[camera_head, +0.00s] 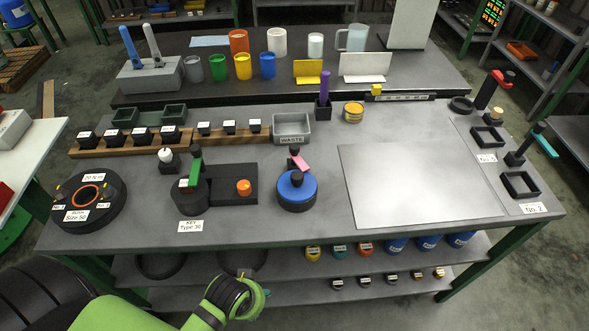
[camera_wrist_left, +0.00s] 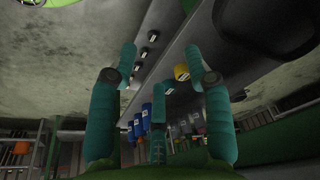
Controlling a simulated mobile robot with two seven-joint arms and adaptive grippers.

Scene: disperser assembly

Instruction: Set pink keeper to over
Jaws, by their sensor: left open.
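The pink keeper (camera_head: 301,163) is a small pink piece by a black knob (camera_head: 294,149). It sits above a round blue-topped device (camera_head: 297,190) on the near middle of the table and slants down to the right. Whether it touches the blue top is too small to tell. My left arm comes in at the lower left, with its wrist in front of the table's near edge. My left gripper (camera_wrist_left: 161,65) shows in the left wrist view with its teal fingers spread and nothing between them. It is apart from the keeper. My right gripper is out of view.
A black fixture with a green handle (camera_head: 195,168) stands left of the blue device, and a grey plate (camera_head: 420,185) lies to its right. A waste bin (camera_head: 292,128) is behind. The lower shelf (camera_head: 380,268) below the table edge holds several canisters.

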